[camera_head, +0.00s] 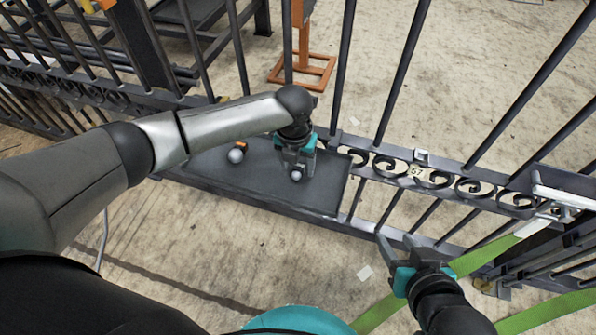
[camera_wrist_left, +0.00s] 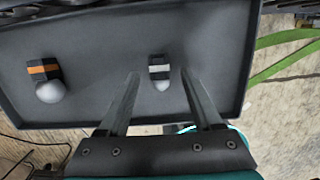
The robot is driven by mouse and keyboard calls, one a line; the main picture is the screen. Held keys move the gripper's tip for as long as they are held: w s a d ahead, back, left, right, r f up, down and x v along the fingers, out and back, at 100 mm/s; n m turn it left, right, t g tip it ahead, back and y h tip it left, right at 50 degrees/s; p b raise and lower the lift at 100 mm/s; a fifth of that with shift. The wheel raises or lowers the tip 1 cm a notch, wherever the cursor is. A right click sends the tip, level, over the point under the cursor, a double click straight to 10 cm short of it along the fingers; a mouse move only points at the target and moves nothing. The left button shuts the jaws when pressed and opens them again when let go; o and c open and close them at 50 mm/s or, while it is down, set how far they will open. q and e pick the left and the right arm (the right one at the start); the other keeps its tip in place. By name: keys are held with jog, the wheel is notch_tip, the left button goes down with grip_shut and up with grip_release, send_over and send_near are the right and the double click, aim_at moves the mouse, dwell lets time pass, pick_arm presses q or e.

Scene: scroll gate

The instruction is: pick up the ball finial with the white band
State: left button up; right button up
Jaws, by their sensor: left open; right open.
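The ball finial with the white band (camera_wrist_left: 160,72) lies on a dark tray (camera_wrist_left: 90,30). It has a dark body, a white band and a pale grey ball. In the head view its ball (camera_head: 296,176) shows just below my left gripper (camera_head: 298,168). My left gripper is open and points down at it. In the left wrist view the finial appears between the two fingertips; I cannot tell whether they touch it. A second finial with an orange band (camera_wrist_left: 44,70) lies to the left on the same tray. My right gripper (camera_head: 398,245) is open and empty, away from the tray.
The tray sits along a dark iron gate with a scroll band (camera_head: 430,176) and upright bars. A number plate (camera_head: 416,171) is on the band. Green straps (camera_head: 490,250) run at the right. An orange stand (camera_head: 302,68) is behind the gate.

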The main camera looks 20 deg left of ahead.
pick_arm(q)
jog(key=shift+f, duration=0.3)
jog(key=shift+c, duration=0.3)
grip_shut()
dwell(0.4)
